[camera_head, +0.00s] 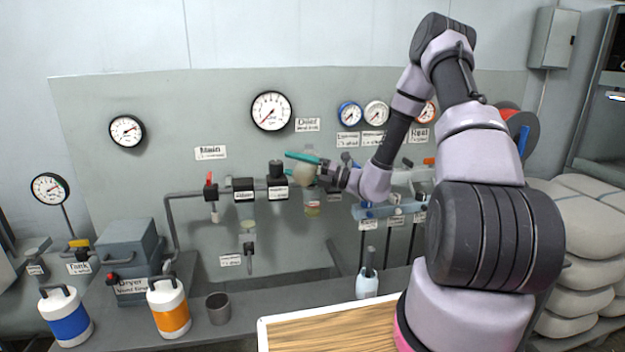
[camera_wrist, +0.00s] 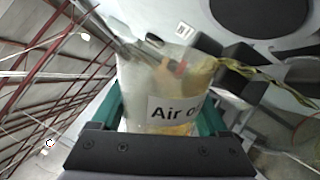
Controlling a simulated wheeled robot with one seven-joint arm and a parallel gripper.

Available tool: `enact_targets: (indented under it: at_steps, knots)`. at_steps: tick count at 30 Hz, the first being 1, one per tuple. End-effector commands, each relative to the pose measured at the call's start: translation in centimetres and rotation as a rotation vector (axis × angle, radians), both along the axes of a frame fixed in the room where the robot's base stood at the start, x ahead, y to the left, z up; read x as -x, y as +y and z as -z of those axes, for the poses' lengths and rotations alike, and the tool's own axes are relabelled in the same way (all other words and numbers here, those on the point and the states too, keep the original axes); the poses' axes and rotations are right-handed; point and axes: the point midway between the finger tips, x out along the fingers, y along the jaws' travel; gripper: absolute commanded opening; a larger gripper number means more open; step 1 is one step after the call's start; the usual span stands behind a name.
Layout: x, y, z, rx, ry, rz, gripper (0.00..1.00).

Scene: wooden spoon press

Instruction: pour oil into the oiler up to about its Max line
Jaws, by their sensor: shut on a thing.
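My gripper (camera_head: 306,158) is in front of the wall panel, its teal fingers shut on a pale, see-through oil bottle (camera_head: 304,174). In the wrist view the bottle (camera_wrist: 140,92) sits between the fingers, with a label reading "Air o…" and yellowish oil inside. The bottle looks tilted. A thin yellow strand (camera_wrist: 235,66) shows at its right, which looks like pouring oil. Below the bottle in the head view is the clear oiler bowl (camera_head: 312,208) with yellowish-green content low in it. Its Max line and exact level are too small to read.
A filter bowl (camera_head: 248,229) hangs left of the oiler, below black units on the pipe. Gauges (camera_head: 271,111) are on the panel above. On the bench stand an orange-banded jug (camera_head: 168,308), a blue-banded jug (camera_head: 65,315), a grey cup (camera_head: 218,309) and a spray-like bottle (camera_head: 367,284).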

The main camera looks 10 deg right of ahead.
Motion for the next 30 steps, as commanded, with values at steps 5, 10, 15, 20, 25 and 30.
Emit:
enact_targets:
  at_steps: [5, 10, 15, 20, 25, 30]
  knots:
    - [-0.02, -0.01, -0.02, -0.001, 0.002, 0.001, 0.17]
    - [0.05, 0.05, -0.06, -0.005, 0.008, 0.000, 0.17]
    - [0.08, 0.07, -0.10, -0.008, 0.014, 0.001, 0.17]
    - [0.11, 0.10, -0.15, -0.012, 0.021, 0.000, 0.17]
    - [0.12, 0.11, -0.19, -0.016, 0.028, 0.000, 0.17]
    - [0.11, 0.09, -0.23, -0.020, 0.035, 0.000, 0.17]
